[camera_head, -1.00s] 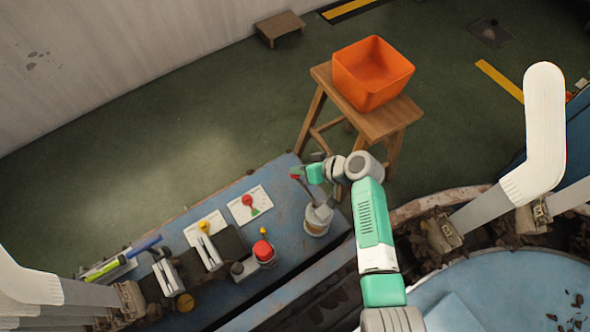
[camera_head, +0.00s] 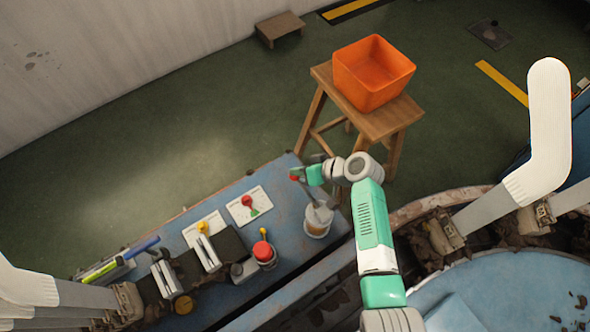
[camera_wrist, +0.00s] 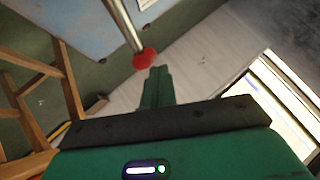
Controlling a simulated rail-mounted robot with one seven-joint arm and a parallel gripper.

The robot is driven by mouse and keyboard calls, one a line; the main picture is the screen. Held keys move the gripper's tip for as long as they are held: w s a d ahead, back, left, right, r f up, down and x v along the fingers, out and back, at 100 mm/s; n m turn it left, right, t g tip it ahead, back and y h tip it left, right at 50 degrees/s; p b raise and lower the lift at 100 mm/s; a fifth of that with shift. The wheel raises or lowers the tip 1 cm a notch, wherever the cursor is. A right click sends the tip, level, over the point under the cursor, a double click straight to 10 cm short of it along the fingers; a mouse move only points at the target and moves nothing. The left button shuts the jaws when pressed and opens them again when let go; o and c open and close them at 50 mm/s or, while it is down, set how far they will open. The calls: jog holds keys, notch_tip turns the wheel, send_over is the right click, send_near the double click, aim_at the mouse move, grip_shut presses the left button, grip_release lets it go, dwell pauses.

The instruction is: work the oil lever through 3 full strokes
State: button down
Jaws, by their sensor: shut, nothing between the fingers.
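The oil lever is a metal rod with a red knob (camera_wrist: 145,58); the knob also shows in the head view (camera_head: 294,178). It appears to belong to the pale round oil pot (camera_head: 317,228) at the right end of the blue bench, but the joint is not clear. My gripper (camera_wrist: 158,73) is shut and empty, its green fingertips close to the knob. In the head view my gripper (camera_head: 303,175) is right by the knob. I cannot tell whether they touch.
The blue bench (camera_head: 285,205) also holds a red-topped pot (camera_head: 264,252) and a white plate with a red lever (camera_head: 249,204). An orange bin (camera_head: 372,75) stands on a wooden stool (camera_head: 385,122) behind. White sock forms (camera_head: 549,125) stand at the right and left.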

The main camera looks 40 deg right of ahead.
jog(key=shift+w+f+b, duration=0.15)
jog(key=shift+f+b, duration=0.9)
jog(key=shift+f, duration=0.05)
dwell(0.7)
dwell(0.5)
jog(key=shift+s+r+p, duration=0.2)
jog(key=shift+r+p, duration=1.1)
jog(key=shift+r, duration=0.05)
jog(key=shift+s+r+p, duration=0.15)
jog(key=shift+r+p, duration=1.15)
jog(key=shift+r, duration=0.05)
jog(key=r+p, duration=0.4)
jog(key=r, duration=0.1)
jog(key=shift+s+a+p, duration=0.15)
jog(key=shift+s+p, duration=0.15)
